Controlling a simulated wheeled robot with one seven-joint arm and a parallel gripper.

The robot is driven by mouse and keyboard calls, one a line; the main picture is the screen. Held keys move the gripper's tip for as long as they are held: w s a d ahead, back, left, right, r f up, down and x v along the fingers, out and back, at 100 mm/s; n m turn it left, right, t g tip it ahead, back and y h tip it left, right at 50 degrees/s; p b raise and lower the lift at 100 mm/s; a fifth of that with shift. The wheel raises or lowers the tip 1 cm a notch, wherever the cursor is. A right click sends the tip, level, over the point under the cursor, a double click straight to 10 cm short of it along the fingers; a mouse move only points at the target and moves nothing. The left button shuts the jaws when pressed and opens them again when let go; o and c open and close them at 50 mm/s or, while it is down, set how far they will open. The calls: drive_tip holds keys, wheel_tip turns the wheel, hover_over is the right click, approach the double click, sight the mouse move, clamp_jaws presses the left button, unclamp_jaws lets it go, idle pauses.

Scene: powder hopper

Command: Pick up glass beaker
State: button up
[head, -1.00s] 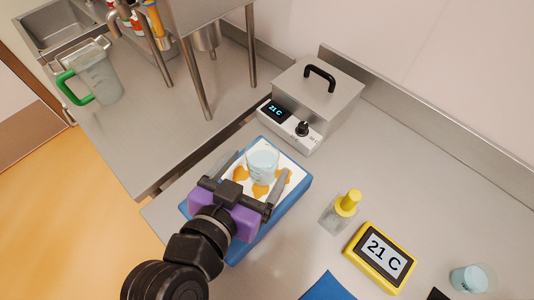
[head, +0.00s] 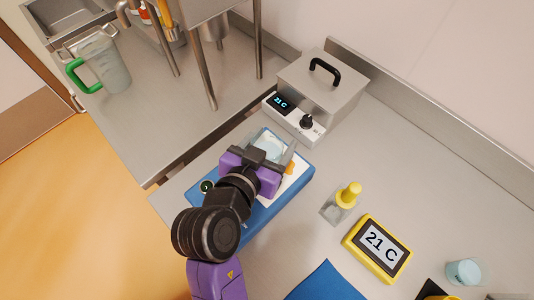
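A small clear glass beaker with pale blue contents (head: 269,147) is on the white top of a blue device (head: 270,212), partly hidden behind my gripper. My gripper (head: 267,150) reaches over the device from the front, and its fingers are largely hidden by its purple body. The beaker shows just beyond the gripper body, at the fingers. I cannot tell whether the fingers touch it. A second glass beaker with pale blue contents (head: 464,271) stands at the far right of the counter.
A yellow-capped bottle (head: 342,203) and a yellow 21 C display (head: 378,248) stand right of the device. A steel box with a black handle (head: 325,85) is behind it. A green-handled jug (head: 103,65) and metal legs (head: 204,75) are at upper left. A blue mat (head: 325,282) lies in front.

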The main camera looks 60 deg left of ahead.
drive_tip(key=c, duration=1.1)
drive_tip(key=shift+r, duration=0.15)
